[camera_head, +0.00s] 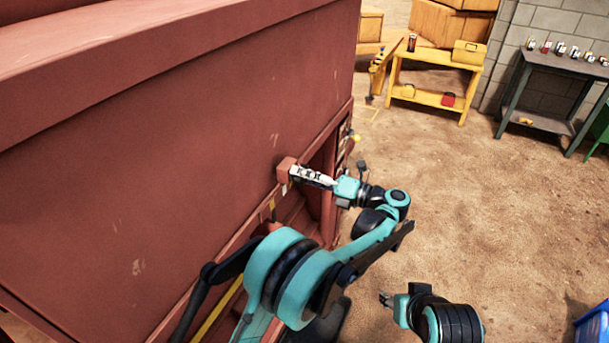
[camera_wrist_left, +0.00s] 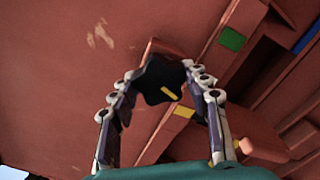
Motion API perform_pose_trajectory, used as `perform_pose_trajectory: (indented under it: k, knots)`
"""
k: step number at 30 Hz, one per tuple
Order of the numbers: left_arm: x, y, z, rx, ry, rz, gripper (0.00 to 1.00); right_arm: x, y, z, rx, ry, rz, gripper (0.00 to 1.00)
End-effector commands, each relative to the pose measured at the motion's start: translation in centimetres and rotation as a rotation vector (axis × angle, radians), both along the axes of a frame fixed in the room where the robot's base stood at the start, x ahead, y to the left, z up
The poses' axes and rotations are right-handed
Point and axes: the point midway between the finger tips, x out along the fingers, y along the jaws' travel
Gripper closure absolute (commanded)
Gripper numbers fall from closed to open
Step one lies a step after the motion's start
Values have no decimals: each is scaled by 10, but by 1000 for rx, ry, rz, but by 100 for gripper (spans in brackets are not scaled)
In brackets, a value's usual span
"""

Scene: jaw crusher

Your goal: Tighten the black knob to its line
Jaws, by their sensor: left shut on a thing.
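The black knob (camera_wrist_left: 158,78) is lobed and carries a short yellow stripe pointing down and right in the left wrist view. It sits on a red block (camera_head: 286,166) on the machine's side. A yellow mark (camera_wrist_left: 184,111) lies just beyond the stripe, a little apart from it. A green mark (camera_wrist_left: 231,39) lies further to the upper right. My left gripper (camera_wrist_left: 160,84) is shut on the knob, one finger on each side; in the head view its fingers (camera_head: 297,172) hide the knob. My right gripper (camera_head: 386,299) is away from the machine, near the bottom; its small fingers are unclear.
The big red machine wall (camera_head: 180,130) fills the left. A recessed opening (camera_head: 318,205) is beside the block. A yellow bench (camera_head: 437,75) and a dark bench (camera_head: 545,68) with small items stand at the back. A blue bin (camera_head: 597,325) is lower right. The dirt floor between is clear.

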Motion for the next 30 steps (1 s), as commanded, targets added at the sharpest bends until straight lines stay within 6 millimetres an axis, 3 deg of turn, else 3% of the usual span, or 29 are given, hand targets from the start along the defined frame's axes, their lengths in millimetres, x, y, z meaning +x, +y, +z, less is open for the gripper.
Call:
perform_pose_trajectory:
  k: [12,28,29,30]
  knots:
    - [1,0,0,69,164,-1,82,0,0,2,0,0,0,57]
    - [1,0,0,77,185,-1,82,0,0,2,0,0,0,57]
    - [1,0,0,77,185,-1,48,0,0,2,0,0,0,57]
    - [1,0,0,77,185,-1,38,0,0,2,0,0,0,57]
